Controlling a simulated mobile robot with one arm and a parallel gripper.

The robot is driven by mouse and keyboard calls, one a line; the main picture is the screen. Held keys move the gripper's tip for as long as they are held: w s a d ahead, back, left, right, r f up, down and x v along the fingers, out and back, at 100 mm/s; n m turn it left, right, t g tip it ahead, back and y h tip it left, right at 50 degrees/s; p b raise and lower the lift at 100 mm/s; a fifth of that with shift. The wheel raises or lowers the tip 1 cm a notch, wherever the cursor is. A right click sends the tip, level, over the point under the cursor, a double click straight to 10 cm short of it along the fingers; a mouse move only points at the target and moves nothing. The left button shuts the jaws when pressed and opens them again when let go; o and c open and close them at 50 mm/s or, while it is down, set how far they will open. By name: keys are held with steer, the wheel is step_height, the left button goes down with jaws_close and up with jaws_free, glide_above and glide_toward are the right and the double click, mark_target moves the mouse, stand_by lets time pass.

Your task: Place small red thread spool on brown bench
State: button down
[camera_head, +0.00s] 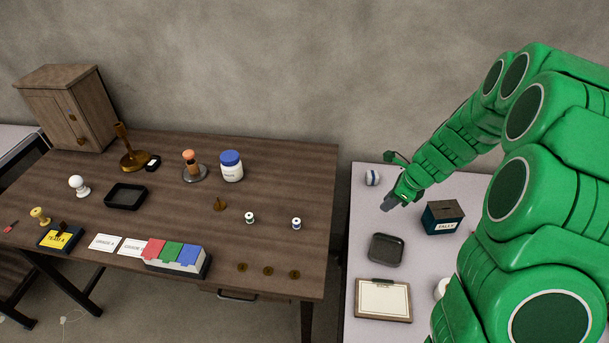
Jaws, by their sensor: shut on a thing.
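My gripper (391,202) is over the back left part of the light side table, right of the brown bench. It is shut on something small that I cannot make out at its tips. The brown bench (285,180) is a wide dark-wood table on the left, with its right edge just left of the side table. I cannot pick out a small red thread spool. Two small pale spools, a left one (250,217) and a right one (296,223), stand on the bench's right half. A white and blue roll (372,178) sits left of my gripper.
The side table (362,235) also holds a dark tray (386,249), a clipboard (383,299) and a dark box (442,216). The bench holds a blue-lidded jar (231,166), coloured blocks (173,253) and several brass discs (268,271). Its back right corner is clear.

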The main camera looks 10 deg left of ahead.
steer(key=s+a+r+n+g, duration=0.1)
steer(key=s+a+r+n, duration=0.1)
steer(key=s+a, duration=0.4)
steer(key=s+a+r+n+g, duration=0.1)
steer(key=s+a+r+n, duration=0.2)
steer(key=a, duration=0.8)
steer(key=s+a+r+n+g, duration=0.1)
steer(key=s+a+r+n, duration=0.2)
steer(key=s+a, duration=0.5)
steer(key=shift+s+a+r+n+g, duration=0.15)
steer(key=shift+s+a+n+g, duration=0.2)
steer(key=shift+n, duration=0.45)
glide_above(269, 224)
steer(key=d, duration=0.2)
steer(key=f, duration=0.8)
steer(key=shift+s+f, duration=0.2)
steer(key=shift+f, duration=0.15)
steer(key=shift+w+a+f, duration=0.25)
steer(key=shift+w+f, duration=0.3)
steer(key=shift+f, duration=1.65)
